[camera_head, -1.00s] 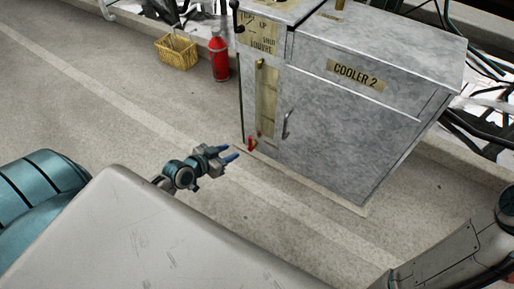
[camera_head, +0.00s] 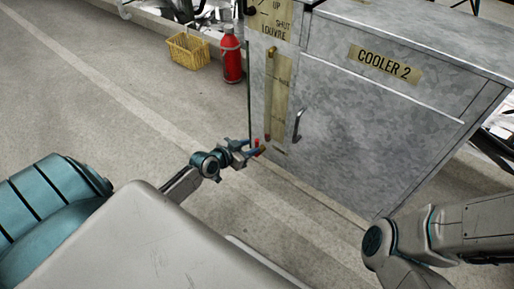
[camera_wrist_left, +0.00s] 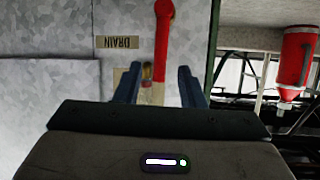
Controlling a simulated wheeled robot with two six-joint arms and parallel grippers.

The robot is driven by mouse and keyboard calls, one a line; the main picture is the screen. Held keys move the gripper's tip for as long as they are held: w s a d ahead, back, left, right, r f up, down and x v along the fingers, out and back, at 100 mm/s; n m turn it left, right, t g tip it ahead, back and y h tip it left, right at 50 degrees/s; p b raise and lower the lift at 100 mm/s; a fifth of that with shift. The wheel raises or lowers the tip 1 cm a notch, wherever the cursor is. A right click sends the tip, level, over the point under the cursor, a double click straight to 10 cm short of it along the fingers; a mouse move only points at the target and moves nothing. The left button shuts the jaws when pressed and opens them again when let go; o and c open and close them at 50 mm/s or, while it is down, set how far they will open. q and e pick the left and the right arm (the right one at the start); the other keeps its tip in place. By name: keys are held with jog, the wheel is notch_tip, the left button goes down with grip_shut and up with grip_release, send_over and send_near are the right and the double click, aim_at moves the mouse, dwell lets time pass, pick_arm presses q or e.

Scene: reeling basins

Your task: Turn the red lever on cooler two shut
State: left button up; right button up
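Cooler two (camera_head: 365,135) is a grey metal cabinet with a "COOLER 2" plate. Its red lever (camera_head: 257,143) sits low near the left front edge, largely covered by my left gripper (camera_head: 256,148) in the head view. In the left wrist view the red lever (camera_wrist_left: 162,45) runs from the top down between the two blue fingers of my left gripper (camera_wrist_left: 159,86), with a gap on both sides. The fingers are open. A brass fitting shows beside the lever, next to an upside-down "DRAIN" label (camera_wrist_left: 117,42). My right arm is at lower right; its gripper is out of view.
A red cylinder (camera_head: 231,60) and a yellow basket (camera_head: 188,51) stand on the floor left of the cooler. A curved handle (camera_head: 298,125) sticks out of the cooler's front, right of the lever.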

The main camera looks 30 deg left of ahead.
aim_at(257, 144)
pick_arm(q)
jog(key=b+x, duration=0.1)
jog(key=x, duration=0.3)
jog(key=shift+w+f+b, duration=0.15)
jog(key=shift+b, duration=0.2)
jog(key=shift+c, duration=0.5)
grip_shut()
